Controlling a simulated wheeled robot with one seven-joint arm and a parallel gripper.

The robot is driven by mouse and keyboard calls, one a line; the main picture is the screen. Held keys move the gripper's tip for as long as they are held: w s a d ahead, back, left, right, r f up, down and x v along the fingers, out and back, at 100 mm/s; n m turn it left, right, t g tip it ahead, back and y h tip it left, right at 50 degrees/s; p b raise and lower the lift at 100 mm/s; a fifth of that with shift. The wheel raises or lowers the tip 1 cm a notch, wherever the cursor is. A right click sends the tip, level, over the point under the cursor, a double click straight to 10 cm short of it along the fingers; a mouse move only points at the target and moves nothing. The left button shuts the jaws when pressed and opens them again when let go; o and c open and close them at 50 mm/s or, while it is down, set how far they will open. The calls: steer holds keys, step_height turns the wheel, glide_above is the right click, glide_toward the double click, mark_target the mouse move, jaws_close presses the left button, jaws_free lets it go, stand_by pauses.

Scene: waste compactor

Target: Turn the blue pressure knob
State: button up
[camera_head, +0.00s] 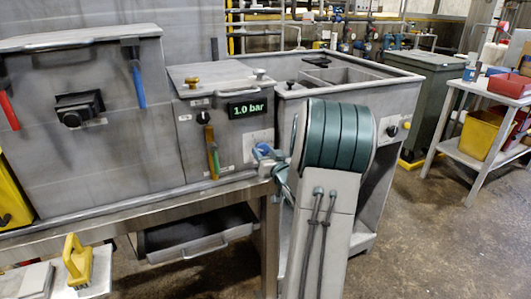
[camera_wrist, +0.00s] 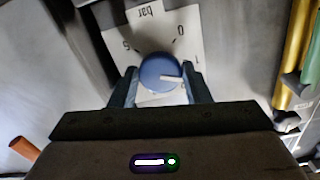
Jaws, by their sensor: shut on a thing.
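The blue pressure knob (camera_wrist: 160,70) sits on a white dial plate (camera_wrist: 137,32) on the grey panel. In the wrist view the plate's print appears upside down. The knob's white pointer mark points right, towards the figure that looks like 1. My gripper (camera_wrist: 160,76) is shut on the knob, one finger on each side. In the head view the knob (camera_head: 264,149) is partly hidden by my gripper and arm. The display (camera_head: 247,110) above reads 1.0 bar in green.
A lever with green and yellow parts (camera_head: 212,151) is left of the knob; yellow and green bars also show at the right in the wrist view (camera_wrist: 297,50). A metal ledge (camera_head: 150,210) runs below the panel. A side table (camera_head: 475,105) with bins stands right.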

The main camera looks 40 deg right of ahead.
steer(key=m+p, duration=0.2)
steer(key=m, duration=0.2)
steer(key=shift+r+m, duration=0.15)
steer(key=shift+m, duration=0.15)
steer(key=m+p, duration=0.2)
steer(key=m, duration=0.1)
steer(key=shift+m, duration=0.3)
steer(key=m+p, duration=0.2)
steer(key=m, duration=0.2)
steer(key=shift+a+m+p, duration=0.1)
steer(key=shift+m+p, duration=1)
steer(key=shift+m, duration=0.6)
steer(key=o, duration=1)
steer(key=shift+c, duration=0.2)
steer(key=shift+s, duration=0.1)
